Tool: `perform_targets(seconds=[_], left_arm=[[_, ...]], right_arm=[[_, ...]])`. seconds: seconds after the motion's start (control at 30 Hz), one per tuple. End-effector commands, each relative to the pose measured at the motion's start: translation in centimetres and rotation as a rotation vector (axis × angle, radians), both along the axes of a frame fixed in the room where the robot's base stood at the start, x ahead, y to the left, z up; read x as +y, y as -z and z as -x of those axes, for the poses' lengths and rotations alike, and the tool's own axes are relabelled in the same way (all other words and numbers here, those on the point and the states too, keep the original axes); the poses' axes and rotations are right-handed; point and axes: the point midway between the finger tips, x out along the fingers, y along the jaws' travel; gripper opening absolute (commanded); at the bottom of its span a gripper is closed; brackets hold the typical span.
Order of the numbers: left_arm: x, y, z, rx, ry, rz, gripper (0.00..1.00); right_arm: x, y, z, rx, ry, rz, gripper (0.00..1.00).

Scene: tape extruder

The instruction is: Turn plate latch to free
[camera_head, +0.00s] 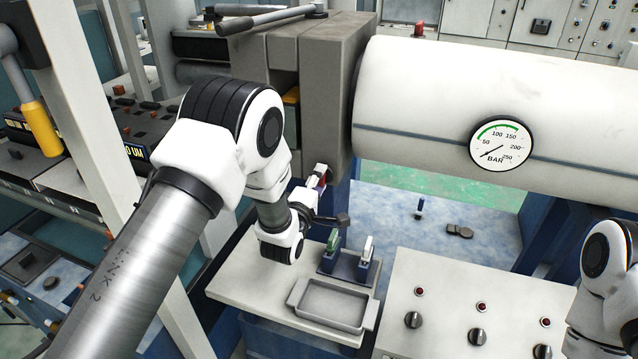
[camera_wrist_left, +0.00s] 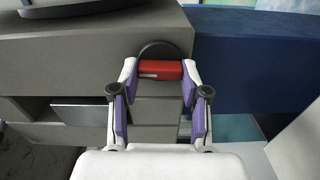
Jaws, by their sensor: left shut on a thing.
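The plate latch is a red handle (camera_wrist_left: 161,70) with a dark round mount behind it, on the grey block. In the left wrist view it lies level, crosswise between my fingertips. In the head view a small red part of the latch (camera_head: 323,179) shows at the block's lower edge, mostly hidden by my gripper. My left gripper (camera_wrist_left: 160,77) is shut on the red latch, one finger at each end; it also shows in the head view (camera_head: 316,189). My right gripper is not in view; only part of my right arm shows at the right edge.
The grey block (camera_head: 333,90) joins a white cylinder (camera_head: 430,95) with a pressure gauge (camera_head: 501,143). Below my left gripper are a grey tray (camera_head: 331,305) and a small holder with upright tools (camera_head: 350,262). A knob panel (camera_head: 440,300) stands to the right.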

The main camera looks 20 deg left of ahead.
Motion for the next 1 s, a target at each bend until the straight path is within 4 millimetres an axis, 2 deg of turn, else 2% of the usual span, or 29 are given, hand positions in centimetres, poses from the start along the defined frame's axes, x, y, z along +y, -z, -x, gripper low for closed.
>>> perform_targets(seconds=[0.57,0.6,0.67,1.0], left_arm=[[0.1,-0.01,0.0,0.001,-0.003,0.045,0.11],[0.1,-0.01,0.0,0.001,-0.003,0.045,0.49],[0.1,0.0,0.0,0.001,-0.003,0.044,0.7],[0.04,0.04,0.18,0.002,-0.001,0.043,0.71]], right_arm=[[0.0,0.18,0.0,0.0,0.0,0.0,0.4],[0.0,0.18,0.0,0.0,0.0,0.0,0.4],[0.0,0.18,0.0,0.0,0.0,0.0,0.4],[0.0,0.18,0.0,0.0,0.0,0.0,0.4]])
